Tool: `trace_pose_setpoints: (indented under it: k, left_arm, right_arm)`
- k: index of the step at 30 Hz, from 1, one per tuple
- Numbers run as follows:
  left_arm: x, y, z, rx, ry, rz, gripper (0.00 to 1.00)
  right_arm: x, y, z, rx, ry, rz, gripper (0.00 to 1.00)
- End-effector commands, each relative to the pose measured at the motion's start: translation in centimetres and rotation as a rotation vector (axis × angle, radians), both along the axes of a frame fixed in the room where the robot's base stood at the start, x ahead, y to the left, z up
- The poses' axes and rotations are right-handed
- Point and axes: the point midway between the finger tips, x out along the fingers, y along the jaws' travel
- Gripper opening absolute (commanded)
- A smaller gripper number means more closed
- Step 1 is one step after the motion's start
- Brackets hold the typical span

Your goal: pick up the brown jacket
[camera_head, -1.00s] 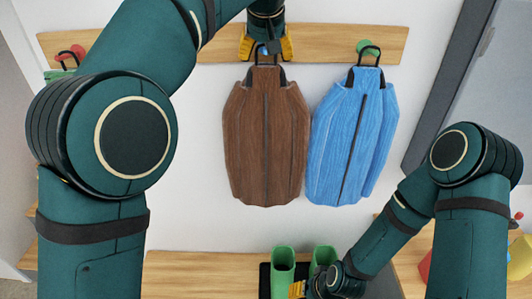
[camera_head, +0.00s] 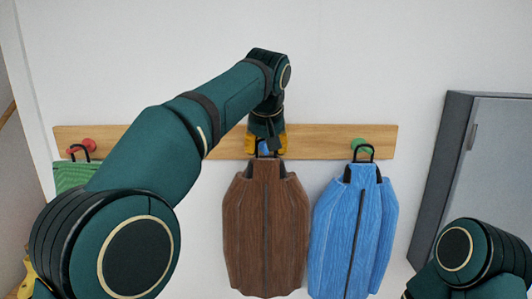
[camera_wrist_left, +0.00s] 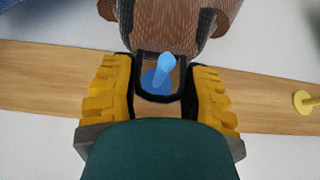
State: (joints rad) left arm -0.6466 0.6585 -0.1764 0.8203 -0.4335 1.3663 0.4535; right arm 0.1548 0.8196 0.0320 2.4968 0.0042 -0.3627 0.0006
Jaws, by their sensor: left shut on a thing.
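The brown jacket (camera_head: 265,232) hangs by its black loop in front of the wooden rack in the head view. Its top and loop also show in the left wrist view (camera_wrist_left: 166,25). My left gripper (camera_head: 266,147) is at the loop, its yellow fingers on both sides of it and shut on it. In the left wrist view my left gripper (camera_wrist_left: 160,95) has the loop between its fingers, with a blue peg (camera_wrist_left: 158,75) inside the loop. My right arm shows at the lower right, but its gripper is out of view.
A blue jacket (camera_head: 354,235) hangs close on the right from a green peg (camera_head: 358,146). A green item (camera_head: 75,175) hangs at the left under a red peg. The wooden rack (camera_head: 325,142) runs along the white wall. A grey cabinet (camera_head: 490,170) stands at the right.

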Motion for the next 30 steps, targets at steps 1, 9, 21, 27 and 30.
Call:
trace_pose_setpoints:
  k: [1,9,21,27,30]
  left_arm:
    - [-0.5,0.0,0.0,-0.002,-0.003,-0.001,0.04]
    - [-3.5,-0.1,-0.1,-0.002,-0.004,-0.005,0.04]
    - [-10.6,0.0,-0.1,-0.003,-0.005,-0.004,0.04]
    - [-14.2,0.0,-0.1,-0.002,-0.003,-0.004,0.04]
    - [-15.6,0.0,-0.1,-0.002,-0.004,-0.005,0.04]
  right_arm:
    - [0.0,0.0,-0.5,-0.001,0.001,0.0,0.47]
    - [0.0,0.1,-2.1,-0.003,0.001,0.0,0.47]
    - [0.1,0.2,-4.5,-0.008,0.002,-0.001,0.47]
    - [0.1,0.2,-5.4,-0.01,0.003,-0.001,0.47]
    - [0.1,0.3,-5.7,-0.011,0.003,-0.001,0.47]
